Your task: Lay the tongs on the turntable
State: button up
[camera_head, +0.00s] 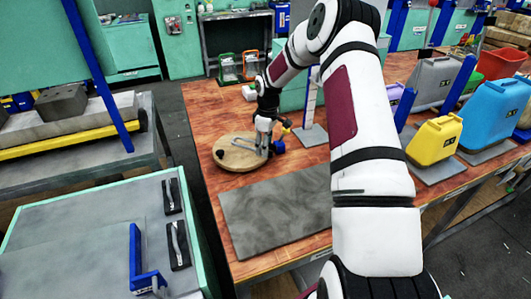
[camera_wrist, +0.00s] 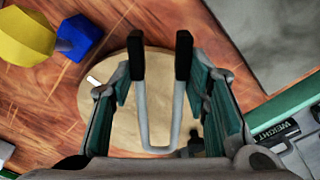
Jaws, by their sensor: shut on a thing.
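My gripper (camera_head: 264,143) is over the right part of the round wooden turntable (camera_head: 234,162). In the wrist view my gripper (camera_wrist: 160,85) is shut on the tongs (camera_wrist: 142,110), a grey U-shaped piece with black tips, between its teal-padded fingers. The turntable (camera_wrist: 108,112) lies behind the tongs in that view. In the head view the tongs are small and partly hidden by the gripper, and I cannot tell whether they touch the turntable.
A yellow piece (camera_wrist: 22,38) and a blue knob (camera_wrist: 80,38) are beside the turntable. A grey slab (camera_head: 275,215) lies in front of it. Yellow (camera_head: 434,141) and blue (camera_head: 497,112) containers stand right.

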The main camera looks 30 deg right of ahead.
aim_at(265, 159)
jog(key=shift+f+p, duration=0.4)
jog(key=shift+f, duration=1.3)
jog(key=shift+f, duration=0.15)
jog(key=o, duration=1.3)
